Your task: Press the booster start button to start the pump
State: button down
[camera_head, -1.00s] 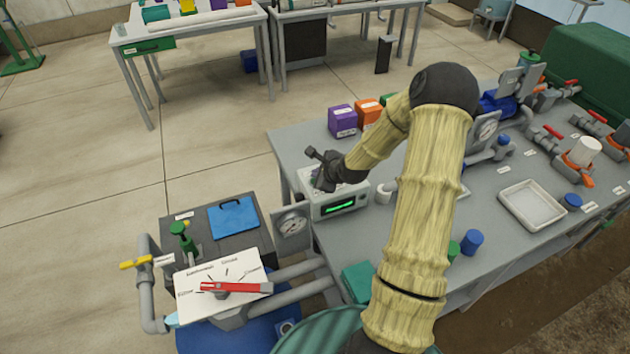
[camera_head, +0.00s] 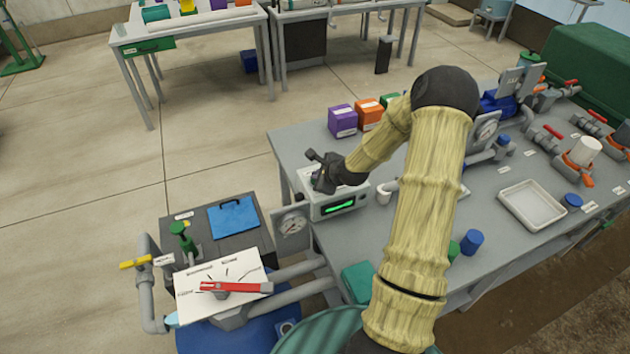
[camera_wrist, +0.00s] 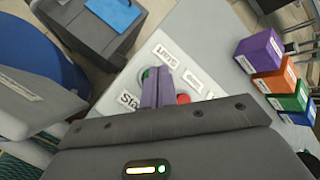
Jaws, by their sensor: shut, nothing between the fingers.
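The control box (camera_head: 335,205) is a pale box with a lit green display on its front, standing at the table's left end. In the wrist view its top panel (camera_wrist: 207,45) carries a green button (camera_wrist: 146,73), a red button (camera_wrist: 183,99) and white labels; one partly reads "Sta". My gripper (camera_head: 320,172) is over the box top. In the wrist view my gripper (camera_wrist: 157,86) is shut and empty, its fingers at the green button and covering part of it. I cannot tell whether the fingertips touch the button.
Purple (camera_head: 342,120) and orange (camera_head: 369,114) boxes stand behind the control box. A pressure gauge (camera_head: 292,222) stands to its left. A selector plate with a red handle (camera_head: 236,287) is at the front left.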

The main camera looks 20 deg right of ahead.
jog(key=shift+f, duration=0.4)
dwell(0.8)
jog(key=shift+r+p, duration=0.7)
jog(key=shift+r, duration=0.1)
notch_tip(320, 180, up, 5)
jog(key=p, duration=0.4)
jog(key=shift+r, duration=0.1)
dwell(0.8)
